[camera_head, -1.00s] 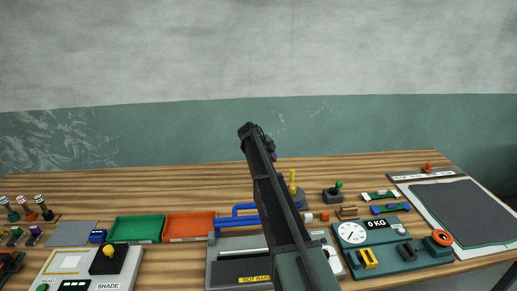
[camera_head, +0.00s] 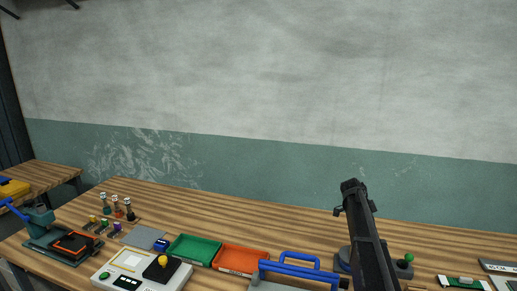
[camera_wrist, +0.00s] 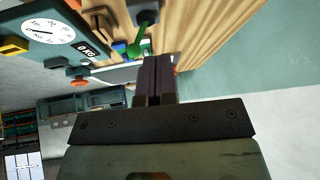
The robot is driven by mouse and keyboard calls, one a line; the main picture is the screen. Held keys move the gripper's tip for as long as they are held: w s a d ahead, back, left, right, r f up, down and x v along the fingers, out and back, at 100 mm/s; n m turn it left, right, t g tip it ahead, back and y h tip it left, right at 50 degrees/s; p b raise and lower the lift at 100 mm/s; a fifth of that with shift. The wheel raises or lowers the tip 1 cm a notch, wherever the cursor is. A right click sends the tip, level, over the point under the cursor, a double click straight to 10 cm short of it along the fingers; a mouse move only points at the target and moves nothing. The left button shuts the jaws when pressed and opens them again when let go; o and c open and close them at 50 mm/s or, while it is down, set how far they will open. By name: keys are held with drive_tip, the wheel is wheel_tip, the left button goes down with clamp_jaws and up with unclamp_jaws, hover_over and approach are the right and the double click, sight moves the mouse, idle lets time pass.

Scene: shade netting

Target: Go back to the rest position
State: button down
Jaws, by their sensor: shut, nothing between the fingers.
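My gripper (camera_wrist: 158,80) shows in the wrist view with its two dark fingers together and nothing between them. In the head view my dark arm rises at the right of the picture above the bench; the fingers cannot be made out there. In the wrist view the fingers lie near a green-knobbed lever (camera_wrist: 134,49) and the bench top, apparently with nothing touching them, though the exact gap cannot be told.
The wooden bench (camera_head: 190,215) holds a green tray (camera_head: 194,250), an orange tray (camera_head: 241,259), a blue-handled press (camera_head: 300,270) and a white shade reader (camera_head: 128,265). A dial scale (camera_wrist: 40,32) shows in the wrist view. The back wall (camera_head: 270,90) is bare.

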drive_tip(key=s+a+f+n+y, duration=0.1)
drive_tip(key=s+a+n, duration=0.5)
drive_tip(key=s, duration=0.6)
drive_tip(key=s+a+f+n+y, duration=0.1)
drive_tip(key=s+a+n+y, duration=0.2)
drive_tip(key=s+a+n, duration=0.4)
drive_tip(key=s+a+f+n+y, duration=0.1)
drive_tip(key=s+a+n+y, duration=0.1)
drive_tip(key=s+a+n, duration=0.5)
drive_tip(key=s+a, duration=0.5)
drive_tip(key=s, duration=0.6)
drive_tip(key=shift+s, duration=0.4)
